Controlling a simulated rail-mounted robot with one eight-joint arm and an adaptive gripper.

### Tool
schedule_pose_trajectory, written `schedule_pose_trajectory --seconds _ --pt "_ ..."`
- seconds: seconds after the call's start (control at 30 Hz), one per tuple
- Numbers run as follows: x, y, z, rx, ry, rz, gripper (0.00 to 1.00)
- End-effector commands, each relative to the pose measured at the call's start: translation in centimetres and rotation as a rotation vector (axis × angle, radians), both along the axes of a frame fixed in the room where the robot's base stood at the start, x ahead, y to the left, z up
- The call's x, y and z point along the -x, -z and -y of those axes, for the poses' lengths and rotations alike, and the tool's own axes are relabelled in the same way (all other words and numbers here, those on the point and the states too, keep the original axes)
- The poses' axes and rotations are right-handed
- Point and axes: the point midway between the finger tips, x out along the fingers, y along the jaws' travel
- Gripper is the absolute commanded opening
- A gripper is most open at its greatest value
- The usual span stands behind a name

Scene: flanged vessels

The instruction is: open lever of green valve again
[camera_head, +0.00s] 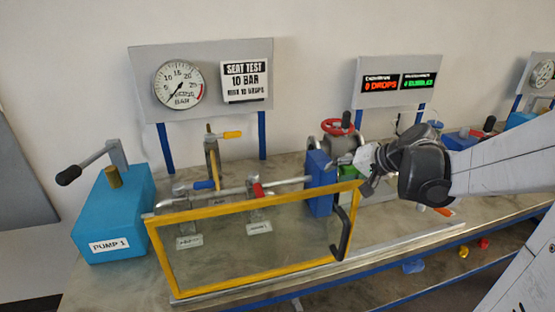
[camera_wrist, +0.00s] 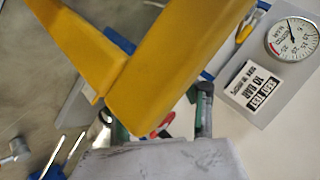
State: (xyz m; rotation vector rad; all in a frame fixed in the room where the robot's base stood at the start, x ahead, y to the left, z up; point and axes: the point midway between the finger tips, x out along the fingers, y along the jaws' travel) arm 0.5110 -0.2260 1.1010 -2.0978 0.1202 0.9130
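My gripper comes in from the right, above the bench near the yellow guard frame's upper right corner (camera_head: 358,185). Its fingers look spread apart. In the wrist view two dark greenish finger-like parts stand apart at my gripper (camera_wrist: 160,118), with a small red piece (camera_wrist: 163,128) between them. I cannot tell whether the fingers touch anything. Large yellow bars (camera_wrist: 180,60) fill the upper wrist view.
The clear guard has a black handle (camera_head: 343,235). A red handwheel (camera_head: 337,127) rises behind the blue block (camera_head: 319,183). Pump 1 (camera_head: 115,215) is left.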

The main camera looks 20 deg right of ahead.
Motion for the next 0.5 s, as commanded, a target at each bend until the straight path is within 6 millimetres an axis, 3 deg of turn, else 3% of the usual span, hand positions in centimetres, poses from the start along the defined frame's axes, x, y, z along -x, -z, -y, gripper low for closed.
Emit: schedule_pose_trajectory --seconds 0.5 --pt "-0.3 -2.4 -7.3 0.063 0.004 -0.163 0.36"
